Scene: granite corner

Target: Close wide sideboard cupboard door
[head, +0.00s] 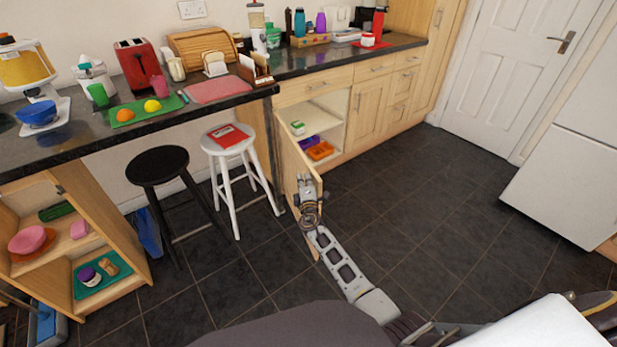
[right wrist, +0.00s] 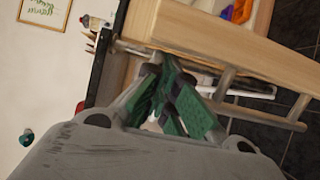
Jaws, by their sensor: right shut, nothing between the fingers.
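The cupboard door (head: 296,178) of the wooden sideboard stands wide open, swung out into the room beside the white stool. The open cupboard (head: 333,110) shows a shelf, with a purple item (head: 309,143) and an orange tray (head: 320,151) low inside. My right gripper (head: 308,190) is shut and empty at the door's outer end. In the right wrist view, its green fingers (right wrist: 172,105) are close to the door's wooden edge (right wrist: 200,35) and a bar handle (right wrist: 224,84); I cannot tell whether they touch. My left gripper is not in view.
A white stool (head: 228,145) bearing a red book and a black stool (head: 160,165) stand left of the door. The dark worktop (head: 290,68) above holds many kitchen items. The tiled floor (head: 420,190) to the right is clear up to the white appliance (head: 570,180).

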